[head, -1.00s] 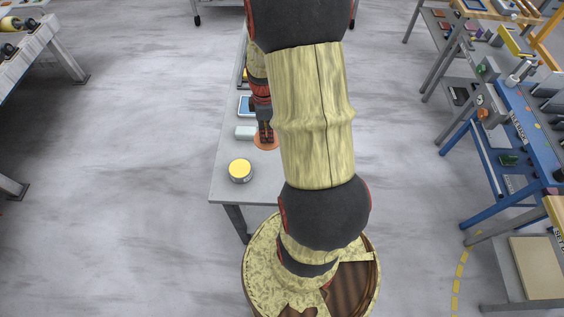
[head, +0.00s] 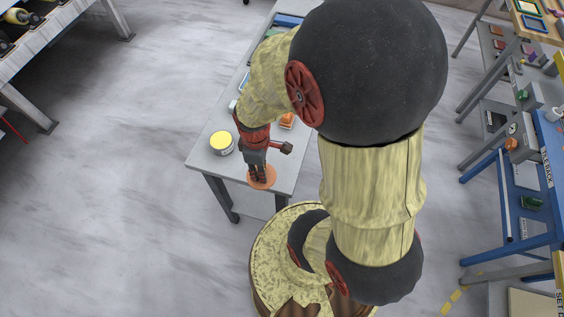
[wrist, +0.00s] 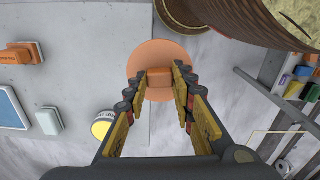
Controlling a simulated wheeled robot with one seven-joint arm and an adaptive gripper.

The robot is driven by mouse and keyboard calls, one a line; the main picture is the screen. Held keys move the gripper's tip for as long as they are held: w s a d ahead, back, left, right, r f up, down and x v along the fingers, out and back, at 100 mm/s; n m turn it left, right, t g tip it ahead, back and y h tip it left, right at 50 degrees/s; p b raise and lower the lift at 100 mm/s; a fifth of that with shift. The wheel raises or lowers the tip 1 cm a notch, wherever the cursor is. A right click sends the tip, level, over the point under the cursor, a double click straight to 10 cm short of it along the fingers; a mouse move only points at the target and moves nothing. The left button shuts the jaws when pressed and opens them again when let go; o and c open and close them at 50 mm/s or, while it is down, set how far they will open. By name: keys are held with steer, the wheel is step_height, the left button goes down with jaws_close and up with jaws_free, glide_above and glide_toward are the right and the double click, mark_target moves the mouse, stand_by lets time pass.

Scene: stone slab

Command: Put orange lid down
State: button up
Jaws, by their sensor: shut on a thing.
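The orange lid (head: 262,183) is a flat, pale orange disc with a raised block-shaped handle, seen from above in the wrist view (wrist: 160,52). My gripper (head: 258,172) points down and is shut on the handle, with one finger on each side in the wrist view (wrist: 160,88). The lid is at the near end of the grey slab table (head: 205,160). In the wrist view it overlaps the table's edge, partly over the floor. I cannot tell how high it is above the tabletop.
A yellow-topped can (head: 221,143) stands left of my gripper. A white block (wrist: 47,120), an orange box (wrist: 20,56) and a blue-rimmed tray (wrist: 10,108) are on the slab. A blue workbench (head: 530,190) stands at right. The slab's near left corner looks clear.

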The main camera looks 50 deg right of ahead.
steer(key=shift+s+d+m, duration=0.1)
steer(key=shift+s+m, duration=0.1)
steer(key=shift+m, duration=0.1)
steer(key=shift+w, duration=0.15)
steer(key=shift+m, duration=0.3)
steer(key=w+d+f, duration=0.2)
steer(key=d+f, duration=0.1)
steer(key=w+d+f+b, duration=0.1)
steer(key=w+d+f, duration=0.1)
steer(key=d+f, duration=0.1)
steer(key=w+d+f, duration=0.3)
steer(key=d, duration=0.2)
steer(key=shift+d+f+b, duration=0.1)
steer(key=shift+b, duration=0.25)
steer(key=shift+d+f, duration=0.2)
steer(key=shift+f, duration=0.1)
steer(key=shift+w+d+f, duration=0.15)
steer(key=shift+f, duration=1.5)
steer(key=shift+f+b, duration=0.1)
steer(key=shift+b, duration=0.2)
steer(key=shift+f, duration=0.1)
steer(key=o, duration=0.9)
